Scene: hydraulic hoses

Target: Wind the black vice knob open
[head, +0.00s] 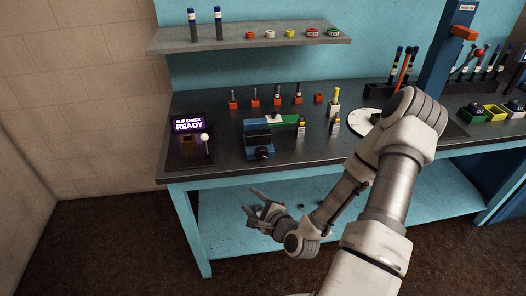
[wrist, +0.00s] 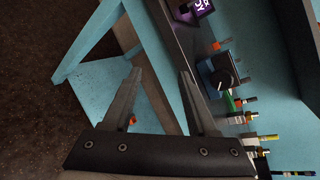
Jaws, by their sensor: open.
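The vice (head: 252,128), blue with a dark top, stands near the bench's front edge in the head view. Its black knob (head: 264,153) sticks out at the front, toward the robot. My gripper (head: 250,201) is open and empty, below and in front of the bench top, apart from the knob. In the wrist view the scene is turned sideways. The two fingers of my gripper (wrist: 159,72) are spread there, with nothing between them. The black knob (wrist: 222,80) and the blue vice body (wrist: 205,70) show to the right of the fingers.
The dark bench top (head: 225,163) has a blue edge and a lower shelf (head: 235,225). A lit ready sign (head: 187,124) with a white-tipped lever stands left of the vice. Small bottles (head: 335,126) stand to its right, fittings behind. An overhead shelf (head: 250,41) holds rings.

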